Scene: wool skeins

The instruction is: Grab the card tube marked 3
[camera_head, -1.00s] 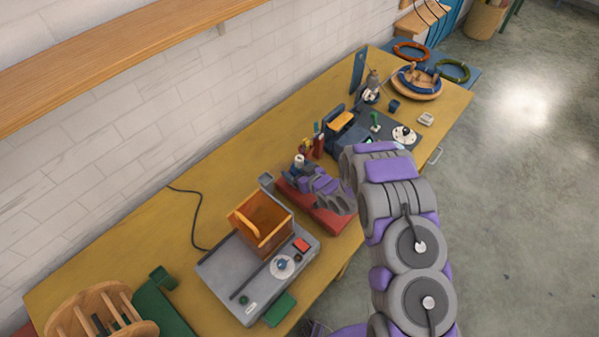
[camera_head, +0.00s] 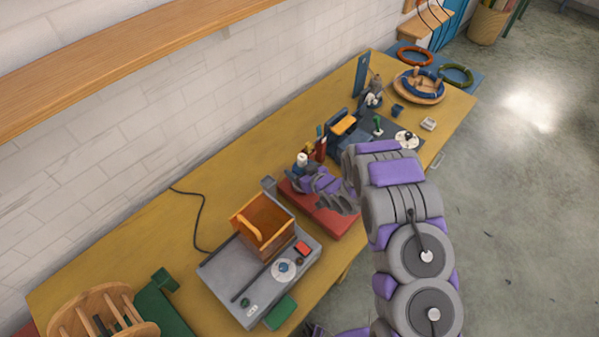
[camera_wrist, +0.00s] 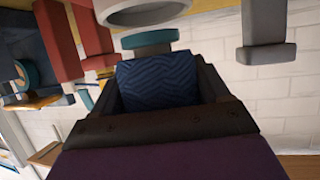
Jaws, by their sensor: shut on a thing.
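My gripper (camera_head: 305,174) is at the end of my purple and grey arm, over the red block in the middle of the bench. It is shut on a pale-topped upright piece that looks like a card tube (camera_head: 302,158). Its mark cannot be read, so I cannot confirm the 3. In the wrist view a blue zigzag surface (camera_wrist: 158,80) shows between dark jaw parts. A pale round rim (camera_wrist: 143,12) and a teal disc lie just beyond it. The jaws hide much of the held piece.
The red block (camera_head: 338,222) is under my wrist. A grey machine (camera_head: 222,276) with an orange open box (camera_head: 262,222) stands nearer. A dark blue device (camera_head: 345,130) and a wooden ring stand (camera_head: 420,97) are farther along. Bare bench (camera_head: 150,225) lies at the left.

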